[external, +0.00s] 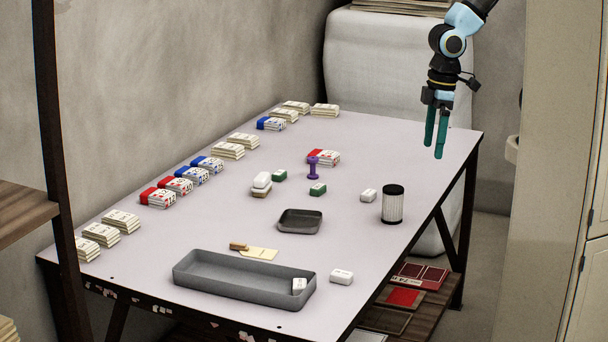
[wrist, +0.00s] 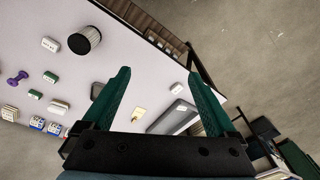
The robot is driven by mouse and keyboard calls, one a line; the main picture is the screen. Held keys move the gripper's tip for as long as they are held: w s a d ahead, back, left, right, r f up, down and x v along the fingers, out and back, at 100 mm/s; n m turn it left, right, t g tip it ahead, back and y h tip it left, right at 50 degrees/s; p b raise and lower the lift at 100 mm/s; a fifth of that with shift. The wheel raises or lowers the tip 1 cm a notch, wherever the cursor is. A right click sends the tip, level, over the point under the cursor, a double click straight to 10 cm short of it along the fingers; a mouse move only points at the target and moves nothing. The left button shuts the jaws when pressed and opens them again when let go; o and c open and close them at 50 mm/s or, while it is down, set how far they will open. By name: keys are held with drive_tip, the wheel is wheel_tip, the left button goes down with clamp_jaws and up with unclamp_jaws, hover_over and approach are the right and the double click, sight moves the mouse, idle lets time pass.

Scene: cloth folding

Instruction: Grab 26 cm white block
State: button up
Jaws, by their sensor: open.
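Several small white blocks lie on the table; I cannot tell which is the 26 cm one. One white block (external: 341,277) lies right of the long grey tray; it also shows between my fingers in the wrist view (wrist: 176,84), well beyond them. Another white block (external: 368,195) lies left of the dark-topped cylinder and shows at upper left in the wrist view (wrist: 50,44). A third (external: 299,286) is inside the tray's right end. A white block (external: 262,180) rests on a tan-based piece. My gripper (external: 434,150) with green fingers is open, empty and raised above the table's right end.
The long grey tray (external: 190,278) stands at the front edge. A small dark tray (external: 300,229), the cylinder (external: 393,205), a purple piece (external: 313,169) and green blocks (external: 317,189) stand mid-table. Card-like stacks (external: 229,150) line the wall side. The right part is mostly clear.

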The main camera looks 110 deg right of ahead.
drive_tip(key=w+a+f+m+y+b, duration=0.2)
drive_tip(key=w+f+m+y+b, duration=0.15)
drive_tip(key=f+m, duration=0.25)
drive_tip(key=w+a+f+m+y+b, duration=0.2)
drive_tip(key=w+f+m+b, duration=0.15)
drive_tip(key=f+m, duration=0.3)
drive_tip(key=w+d+r+m+t+y+b, duration=0.2)
drive_tip(key=w+d+r+m+t, duration=0.25)
drive_tip(key=r+m, duration=0.2)
drive_tip(key=w+d+r+m+t+y+b, duration=0.2)
drive_tip(key=w+d+r+m+t+b, duration=0.1)
drive_tip(key=r+m+t, duration=0.4)
drive_tip(key=g, duration=0.3)
approach(343, 271)
drive_tip(key=shift+w+a+f+n+t, duration=0.15)
drive_tip(key=shift+w+a+f+n, duration=0.1)
drive_tip(key=shift+w+a, duration=0.25)
drive_tip(key=shift+w+a+f+n+t, duration=0.1)
drive_tip(key=shift+w+a+f+n, duration=0.2)
drive_tip(key=shift+a, duration=0.45)
drive_tip(key=shift+h, duration=0.35)
drive_tip(key=shift+p+x, duration=0.55)
drive_tip(key=shift+x, duration=2.55)
